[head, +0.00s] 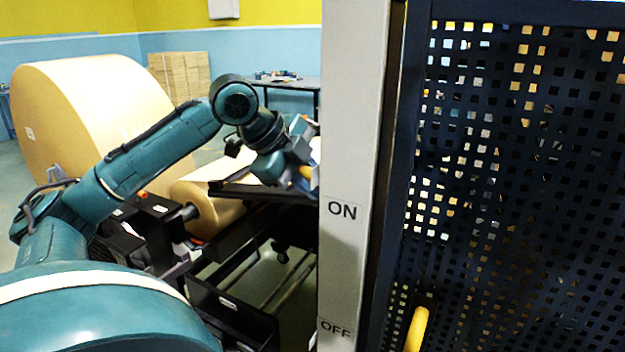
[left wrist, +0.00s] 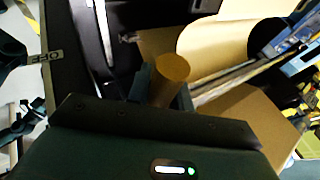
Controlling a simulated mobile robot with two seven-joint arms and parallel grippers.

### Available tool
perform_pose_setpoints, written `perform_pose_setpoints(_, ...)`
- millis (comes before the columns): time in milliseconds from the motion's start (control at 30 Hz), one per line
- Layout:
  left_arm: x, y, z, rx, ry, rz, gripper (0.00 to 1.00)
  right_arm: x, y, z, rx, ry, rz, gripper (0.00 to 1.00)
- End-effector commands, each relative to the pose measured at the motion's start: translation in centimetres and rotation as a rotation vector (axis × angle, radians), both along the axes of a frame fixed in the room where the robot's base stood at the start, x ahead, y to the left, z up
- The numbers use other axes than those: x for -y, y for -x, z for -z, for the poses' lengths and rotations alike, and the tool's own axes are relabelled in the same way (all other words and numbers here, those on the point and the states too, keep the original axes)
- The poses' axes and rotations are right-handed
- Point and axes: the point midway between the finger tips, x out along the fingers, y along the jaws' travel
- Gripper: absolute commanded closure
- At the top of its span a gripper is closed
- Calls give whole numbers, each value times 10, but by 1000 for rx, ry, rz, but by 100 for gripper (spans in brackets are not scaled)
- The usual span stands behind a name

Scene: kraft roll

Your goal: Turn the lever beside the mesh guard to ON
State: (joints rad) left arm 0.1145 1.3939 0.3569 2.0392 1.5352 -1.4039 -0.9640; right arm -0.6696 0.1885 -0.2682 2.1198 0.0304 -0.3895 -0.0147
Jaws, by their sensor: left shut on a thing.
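The mesh guard (head: 510,190) is a dark perforated panel filling the right of the head view. Left of it stands a pale post (head: 352,120) with an ON label (head: 342,211) and, lower, an OFF label (head: 335,329). My left gripper (head: 303,168) is just left of the post, a little above the ON label's height in the picture, its tip partly hidden by the post. In the left wrist view its fingers are shut on the lever's orange-yellow grip (left wrist: 172,68). The rest of the lever is hidden. My right gripper is not in view.
A large kraft roll (head: 75,105) stands at the left, with a smaller roll (head: 212,205) on dark machinery behind my left arm. A yellow bar (head: 417,328) shows at the mesh's lower left. A table (head: 290,83) stands at the back.

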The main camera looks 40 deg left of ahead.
Motion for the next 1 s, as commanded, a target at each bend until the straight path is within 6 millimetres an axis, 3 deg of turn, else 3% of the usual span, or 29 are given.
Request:
perform_pose_setpoints(133,-2,-1,-5,12,-6,-3,100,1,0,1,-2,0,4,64)
perform_pose_setpoints(167,-2,-1,-5,13,-7,-3,76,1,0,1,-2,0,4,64)
perform_pose_setpoints(400,-1,-1,-3,9,-4,-1,57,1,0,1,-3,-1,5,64)
perform_pose_setpoints(733,-2,2,-6,8,-3,-2,57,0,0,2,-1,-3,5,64)
perform_pose_setpoints(1000,-12,32,-45,13,-3,-1,57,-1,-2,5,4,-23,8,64)
